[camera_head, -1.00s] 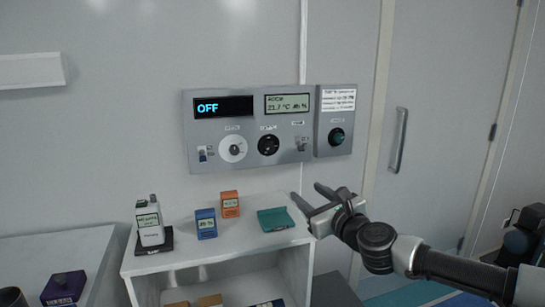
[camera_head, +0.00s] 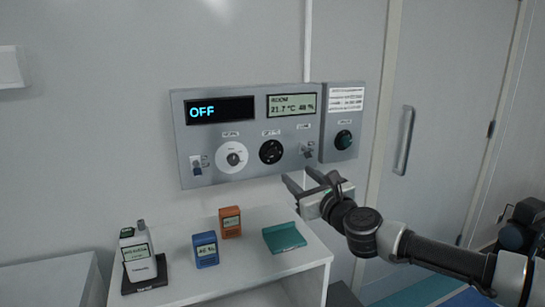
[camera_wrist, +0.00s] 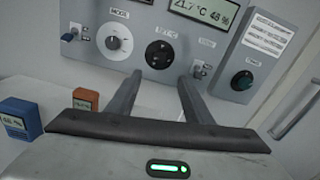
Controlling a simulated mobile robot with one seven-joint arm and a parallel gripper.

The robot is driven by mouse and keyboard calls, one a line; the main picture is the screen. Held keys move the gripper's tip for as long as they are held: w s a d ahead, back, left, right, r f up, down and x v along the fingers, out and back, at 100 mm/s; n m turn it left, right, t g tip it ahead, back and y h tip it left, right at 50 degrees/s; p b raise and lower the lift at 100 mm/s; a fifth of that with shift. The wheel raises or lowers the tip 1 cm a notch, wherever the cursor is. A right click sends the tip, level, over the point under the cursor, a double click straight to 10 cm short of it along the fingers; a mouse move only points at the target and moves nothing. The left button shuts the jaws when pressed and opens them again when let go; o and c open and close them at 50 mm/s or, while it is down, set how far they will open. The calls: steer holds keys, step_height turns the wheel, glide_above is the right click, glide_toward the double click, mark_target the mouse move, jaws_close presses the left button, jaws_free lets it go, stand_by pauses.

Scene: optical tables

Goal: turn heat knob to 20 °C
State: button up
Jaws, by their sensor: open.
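A grey control panel (camera_head: 215,178) on the wall holds a white dial (camera_head: 232,157) and a black knob (camera_head: 271,151). The black knob (camera_wrist: 159,54) has a small label above it that reads something like "SET °C"; the white dial's label looks like "MODE" in the wrist view (camera_wrist: 115,42). The exact settings are too small to read. The left display (camera_head: 220,110) shows "OFF"; the right display (camera_head: 292,104) shows 21.7 °C and 48 %. My gripper (camera_head: 298,176) is open and empty, below and right of the black knob, apart from it. In the wrist view, the fingers point up toward the panel below the knob.
Toggle switches (camera_head: 197,165) (camera_head: 306,150) flank the knobs. A separate box (camera_head: 342,163) with a green knob (camera_head: 343,139) is at right. Below, a white shelf (camera_head: 215,274) bears blue (camera_head: 205,250) and orange (camera_head: 230,221) devices, a teal item (camera_head: 284,238) and a docked handheld meter (camera_head: 137,256).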

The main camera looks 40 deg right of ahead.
mark_target(275, 155)
steer(key=b+x, duration=0.1)
steer(key=x, duration=1.5)
steer(key=shift+w, duration=0.15)
steer(key=shift+a, duration=0.1)
steer(key=c, duration=1.1)
steer(key=shift+o, duration=0.2)
